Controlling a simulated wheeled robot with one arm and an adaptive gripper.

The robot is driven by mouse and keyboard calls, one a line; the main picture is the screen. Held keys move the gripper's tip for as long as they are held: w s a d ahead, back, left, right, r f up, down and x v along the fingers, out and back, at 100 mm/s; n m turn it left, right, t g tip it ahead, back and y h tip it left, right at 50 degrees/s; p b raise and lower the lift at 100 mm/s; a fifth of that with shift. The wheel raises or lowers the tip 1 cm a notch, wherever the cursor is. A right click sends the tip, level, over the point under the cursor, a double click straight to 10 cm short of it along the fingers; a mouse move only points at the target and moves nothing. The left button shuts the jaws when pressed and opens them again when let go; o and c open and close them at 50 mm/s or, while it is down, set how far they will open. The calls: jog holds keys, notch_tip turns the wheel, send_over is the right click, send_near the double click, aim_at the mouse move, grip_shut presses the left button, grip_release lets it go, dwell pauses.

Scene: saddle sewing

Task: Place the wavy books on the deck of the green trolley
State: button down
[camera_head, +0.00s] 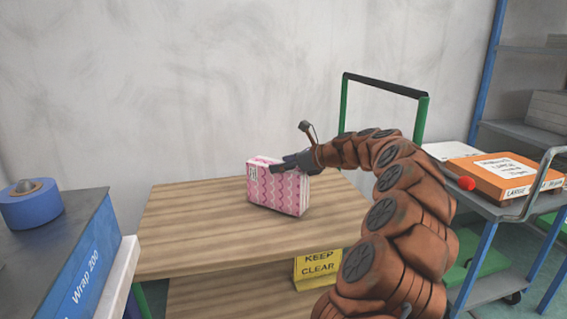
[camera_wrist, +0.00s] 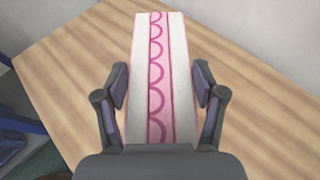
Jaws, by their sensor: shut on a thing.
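The wavy books (camera_head: 278,191) form one upright block with pink and white zigzag sides. In the wrist view the block (camera_wrist: 159,60) shows a pink scalloped strip between white bands. My gripper (camera_head: 280,170) is shut on the wavy books from above, with one finger on each side in the wrist view (camera_wrist: 160,90). The green trolley has a wooden deck (camera_head: 190,225) and a green-sided handle (camera_head: 421,120) at the back. The books are over the deck, at or close to its surface; I cannot tell if they touch it.
A yellow "KEEP CLEAR" sign (camera_head: 318,266) shows below the deck. A blue box (camera_head: 75,265) and a blue tape roll (camera_head: 30,205) are at the left. A grey cart (camera_head: 490,205) with an orange box (camera_head: 500,175) stands at the right. The deck around the books is bare.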

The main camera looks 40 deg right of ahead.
jog(key=shift+f, duration=0.45)
jog(key=shift+c, duration=0.6)
grip_release()
jog(key=shift+f, duration=0.1)
jog(key=p+v, duration=0.4)
jog(key=v, duration=0.8)
